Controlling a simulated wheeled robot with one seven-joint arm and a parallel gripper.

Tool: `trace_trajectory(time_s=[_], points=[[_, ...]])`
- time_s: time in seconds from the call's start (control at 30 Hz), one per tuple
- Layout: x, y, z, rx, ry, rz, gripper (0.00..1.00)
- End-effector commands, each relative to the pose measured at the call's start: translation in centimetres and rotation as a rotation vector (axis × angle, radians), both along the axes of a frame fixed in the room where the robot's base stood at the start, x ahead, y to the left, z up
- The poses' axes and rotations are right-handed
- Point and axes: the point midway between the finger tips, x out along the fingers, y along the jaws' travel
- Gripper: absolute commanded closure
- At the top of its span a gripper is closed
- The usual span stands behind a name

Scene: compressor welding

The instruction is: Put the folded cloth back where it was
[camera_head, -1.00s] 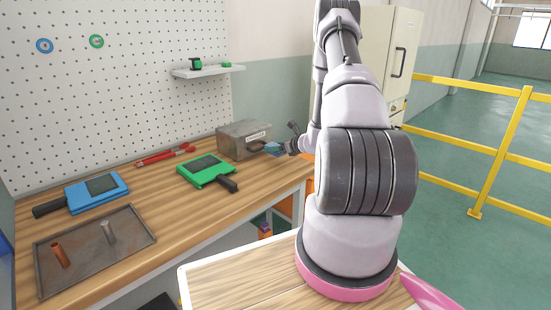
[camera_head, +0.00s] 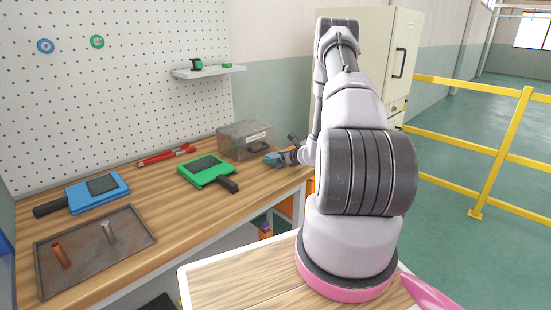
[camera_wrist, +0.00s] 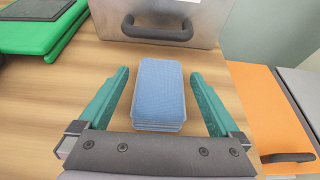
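The folded blue cloth (camera_wrist: 159,92) lies flat in layers on the wooden workbench in the wrist view, in front of the metal box. My gripper (camera_wrist: 162,82) has its two teal fingers spread wide, one on each side of the cloth, with gaps between them and it. In the head view my gripper (camera_head: 274,160) is low at the bench's right end, just in front of the box. I cannot clearly pick out the cloth from the gripper there.
The metal box (camera_head: 238,141) has a dark handle facing my gripper. A green tablet-like device (camera_head: 205,170) lies to the left, with red-handled pliers (camera_head: 165,155) behind. A tray (camera_head: 60,272) with two cylinders is further left. An orange surface (camera_wrist: 262,105) lies beyond the bench's right edge.

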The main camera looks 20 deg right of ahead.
Motion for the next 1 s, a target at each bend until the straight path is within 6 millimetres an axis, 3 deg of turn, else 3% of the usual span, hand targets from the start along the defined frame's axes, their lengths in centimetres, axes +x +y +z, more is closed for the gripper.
trace_trajectory(time_s=[0.27,0.7,1.0], points=[[-0.5,-0.2,0.5,0.000,0.001,-0.001,0.01],[-8.1,-3.0,3.9,0.000,0.001,-0.004,0.01],[-10.4,-3.7,4.9,0.000,0.000,0.000,0.01]])
